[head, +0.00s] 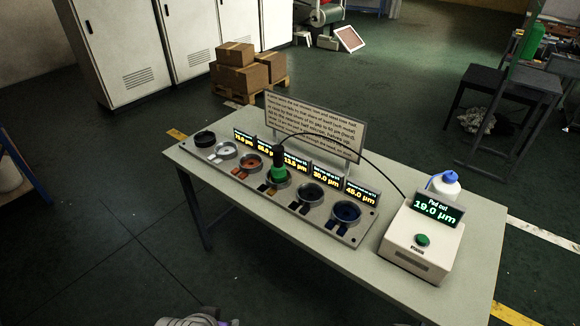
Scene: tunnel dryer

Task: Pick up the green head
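The green head (278,174) is a small upright probe with a black upper part and a green lower part. It stands in or over one of the round cups on a long grey plate (298,220) on the table. A thin black cable (345,143) arcs from its top to the white instrument box (422,242) at right. The box has a display (437,208) that seems to read "Put out 19.0 µm" and a green button (422,240). No gripper fingers show; only a bit of my own body is at the bottom edge.
Several cups with small displays line the plate. A sign (315,128) stands behind. The table's (330,270) front strip is clear. Cartons (240,70), cabinets and a dark stool (490,90) stand beyond.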

